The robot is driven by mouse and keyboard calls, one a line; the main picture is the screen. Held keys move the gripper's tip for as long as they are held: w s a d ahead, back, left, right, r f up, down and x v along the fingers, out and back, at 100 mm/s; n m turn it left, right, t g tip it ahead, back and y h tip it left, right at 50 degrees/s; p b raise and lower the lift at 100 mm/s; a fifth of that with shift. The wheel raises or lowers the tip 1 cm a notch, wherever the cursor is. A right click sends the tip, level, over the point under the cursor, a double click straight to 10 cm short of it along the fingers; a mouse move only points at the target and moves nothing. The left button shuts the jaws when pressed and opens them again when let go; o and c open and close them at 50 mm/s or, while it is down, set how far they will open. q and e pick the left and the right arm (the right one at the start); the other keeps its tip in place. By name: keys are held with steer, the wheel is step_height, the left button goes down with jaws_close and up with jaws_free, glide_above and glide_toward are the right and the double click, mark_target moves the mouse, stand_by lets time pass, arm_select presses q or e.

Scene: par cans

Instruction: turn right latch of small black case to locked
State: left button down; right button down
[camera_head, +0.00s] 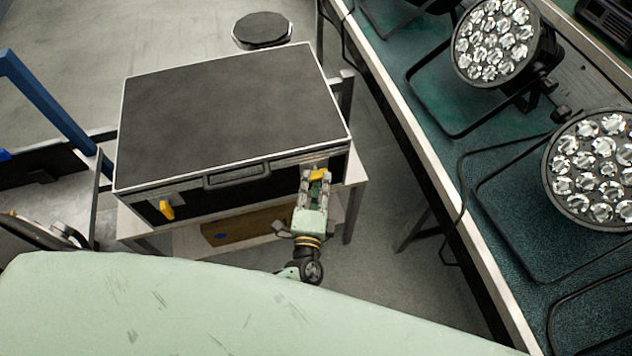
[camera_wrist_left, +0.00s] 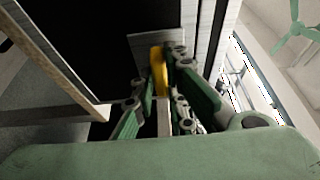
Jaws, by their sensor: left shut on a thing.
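The small black case (camera_head: 225,110) stands closed on a small light table, its front with the handle (camera_head: 236,175) facing me. Its yellow right latch (camera_head: 317,174) is at the right end of the front. My left gripper (camera_head: 314,187) is at this latch, its fingers around the yellow piece. In the left wrist view the yellow latch (camera_wrist_left: 158,72) shows between the fingers (camera_wrist_left: 157,95), which are shut on it. The yellow left latch (camera_head: 166,210) hangs free at the left end of the front. My right gripper is not in view.
The light table (camera_head: 354,172) carries the case, with a brown box (camera_head: 250,226) below. A long teal-topped bench (camera_head: 430,150) with par cans (camera_head: 494,42) and cables runs along the right. A round black-topped stool (camera_head: 262,28) stands behind the case. A blue frame (camera_head: 45,100) stands at left.

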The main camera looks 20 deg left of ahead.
arm_select(q)
steer(key=shift+r+m, duration=0.1)
steer(key=shift+m, duration=0.2)
steer(key=m+g+p, duration=0.1)
steer(key=m+p, duration=0.2)
steer(key=shift+r+g, duration=0.25)
steer(key=shift+g, duration=0.15)
steer(key=m+p, duration=0.1)
steer(key=m+g+p, duration=0.1)
steer(key=m, duration=0.1)
steer(key=m+g+y+p, duration=0.1)
steer(key=m+p, duration=0.1)
steer(key=shift+w+d+r, duration=0.1)
steer(key=shift+d+r, duration=0.05)
steer(key=shift+d, duration=0.1)
steer(key=shift+w+d+m+g+y+p, duration=0.1)
steer(key=shift+m+g+y+p, duration=0.65)
steer(key=shift+m, duration=0.45)
steer(key=shift+m+g+y, duration=0.45)
steer(key=shift+m+g, duration=0.1)
steer(key=shift+m, duration=0.55)
steer(key=c, duration=1.8)
jaws_free()
steer(key=shift+o, duration=0.2)
